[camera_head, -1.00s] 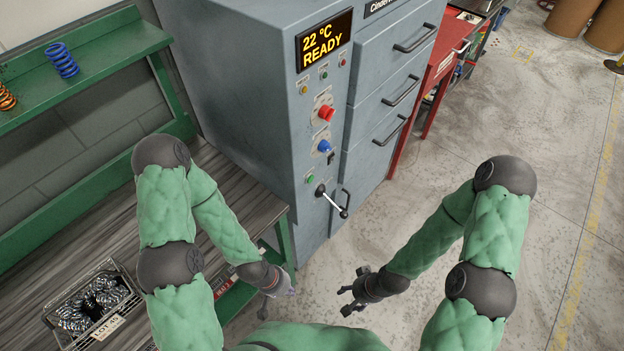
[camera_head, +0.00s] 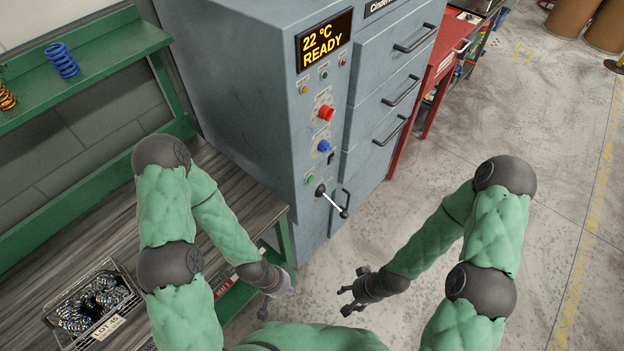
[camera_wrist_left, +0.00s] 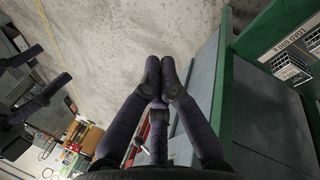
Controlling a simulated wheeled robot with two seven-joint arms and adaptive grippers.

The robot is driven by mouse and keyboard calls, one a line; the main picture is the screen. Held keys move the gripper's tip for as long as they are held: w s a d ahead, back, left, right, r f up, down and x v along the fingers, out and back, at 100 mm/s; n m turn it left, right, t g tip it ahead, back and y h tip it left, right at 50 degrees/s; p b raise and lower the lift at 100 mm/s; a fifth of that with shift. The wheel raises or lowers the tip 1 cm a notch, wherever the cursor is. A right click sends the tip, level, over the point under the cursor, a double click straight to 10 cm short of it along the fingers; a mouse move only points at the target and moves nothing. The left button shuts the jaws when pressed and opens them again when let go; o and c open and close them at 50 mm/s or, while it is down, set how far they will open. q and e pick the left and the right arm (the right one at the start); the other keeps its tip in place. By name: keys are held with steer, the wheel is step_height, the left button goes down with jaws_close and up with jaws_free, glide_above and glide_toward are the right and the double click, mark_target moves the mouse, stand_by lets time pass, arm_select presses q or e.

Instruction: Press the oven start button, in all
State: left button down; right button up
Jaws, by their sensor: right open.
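The grey-blue oven (camera_head: 245,90) stands in the middle back of the head view. Its display (camera_head: 324,40) reads 22 °C READY. Below it are a yellow button (camera_head: 304,90), a small green button (camera_head: 324,76), a small red one (camera_head: 343,63), a large red knob (camera_head: 326,112), a blue knob (camera_head: 324,146) and a lower green button (camera_head: 310,179). Their labels are too small to read. My left gripper (camera_head: 278,300) is low, left of the panel, apart from it; its opening is unclear. My right gripper (camera_head: 352,291) is open and empty, low and right of it.
A lever (camera_head: 332,203) sticks out below the panel. Drawers with handles (camera_head: 398,90) are at its right. A green-legged bench (camera_head: 230,188) with a wire basket of springs (camera_head: 85,320) is at the left.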

mark_target(311, 179)
arm_select(q)
steer(key=shift+w, duration=0.1)
steer(key=w+d+r+m+t+y+b, duration=0.1)
steer(key=w+d+t, duration=0.2)
steer(key=w, duration=0.6)
steer(key=w+d+r+m+t+y+b, duration=0.1)
steer(key=w+d+r+t+y, duration=0.2)
steer(key=w, duration=0.5)
steer(key=w+d+r+t+y+b, duration=0.1)
steer(key=w+d+r+t, duration=0.1)
steer(key=d+r+t, duration=0.2)
steer(key=w+d+r+m+t+y+b, duration=0.1)
steer(key=w+d+r+t, duration=0.2)
steer(key=r, duration=0.6)
steer(key=shift+w+d+t+y, duration=0.15)
steer(key=shift+d+t+y, duration=0.25)
steer(key=shift+d+t, duration=0.5)
steer(key=shift+w+a+f+b, duration=0.1)
steer(key=shift+a+b, duration=0.2)
steer(key=w+a+b, duration=0.1)
steer(key=w+a, duration=0.4)
steer(key=a, duration=0.2)
